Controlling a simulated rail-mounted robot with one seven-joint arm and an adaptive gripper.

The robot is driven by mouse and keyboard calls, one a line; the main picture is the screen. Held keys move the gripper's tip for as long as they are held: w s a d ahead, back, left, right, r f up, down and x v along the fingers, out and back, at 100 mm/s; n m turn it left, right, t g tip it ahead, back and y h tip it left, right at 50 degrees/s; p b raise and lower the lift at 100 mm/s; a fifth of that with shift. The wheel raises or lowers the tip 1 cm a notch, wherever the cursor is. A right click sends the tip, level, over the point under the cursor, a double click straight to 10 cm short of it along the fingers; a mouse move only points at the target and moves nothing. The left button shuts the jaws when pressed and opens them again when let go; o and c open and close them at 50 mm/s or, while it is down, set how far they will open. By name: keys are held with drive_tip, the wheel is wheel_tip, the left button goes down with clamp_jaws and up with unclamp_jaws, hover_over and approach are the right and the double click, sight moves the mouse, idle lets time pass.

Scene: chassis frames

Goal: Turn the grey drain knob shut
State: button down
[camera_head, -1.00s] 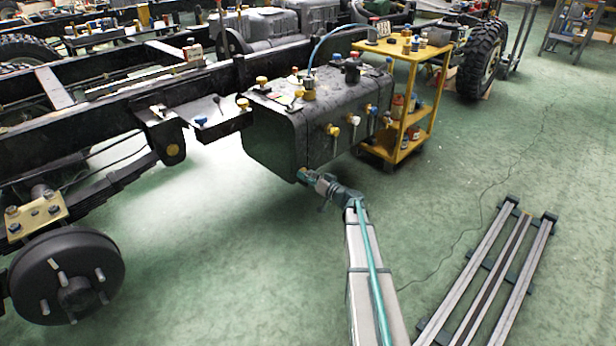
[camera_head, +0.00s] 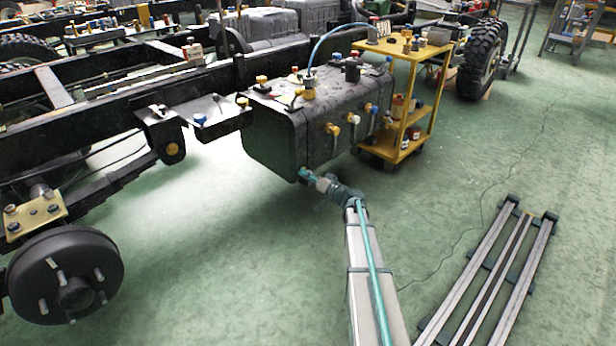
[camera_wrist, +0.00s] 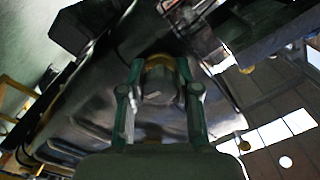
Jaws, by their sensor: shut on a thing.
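The black tank (camera_head: 280,135) hangs on the side of the chassis frame, with valves and caps on its top and front face. In the head view my gripper (camera_head: 304,173) reaches the tank's lower front edge, where the drain knob is hidden behind the fingers. In the wrist view the tank's underside (camera_wrist: 90,118) fills the middle. There my two green fingers (camera_wrist: 162,78) stand on either side of a round grey knob (camera_wrist: 160,88) with a yellow-brass ring around it, shut on it. The knob's exact turn angle is too dark to read.
A yellow cart (camera_head: 403,150) with bottles stands right of the tank. A wheel hub (camera_head: 70,275) is at the lower left. Metal rails (camera_head: 490,270) lie on the floor at right.

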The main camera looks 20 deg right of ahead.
drive_tip(key=m, duration=0.3)
drive_tip(key=shift+m, duration=0.4)
drive_tip(key=m+p, duration=0.1)
drive_tip(key=m, duration=0.2)
drive_tip(key=shift+r+m, duration=0.1)
drive_tip(key=shift+m, duration=0.2)
drive_tip(key=m+p, duration=0.2)
drive_tip(key=m, duration=0.2)
drive_tip(key=shift+r, duration=0.1)
drive_tip(key=shift+m+p, duration=1.25)
drive_tip(key=shift+m, duration=0.75)
drive_tip(key=c, duration=0.8)
unclamp_jaws()
drive_tip(key=shift+s, duration=0.1)
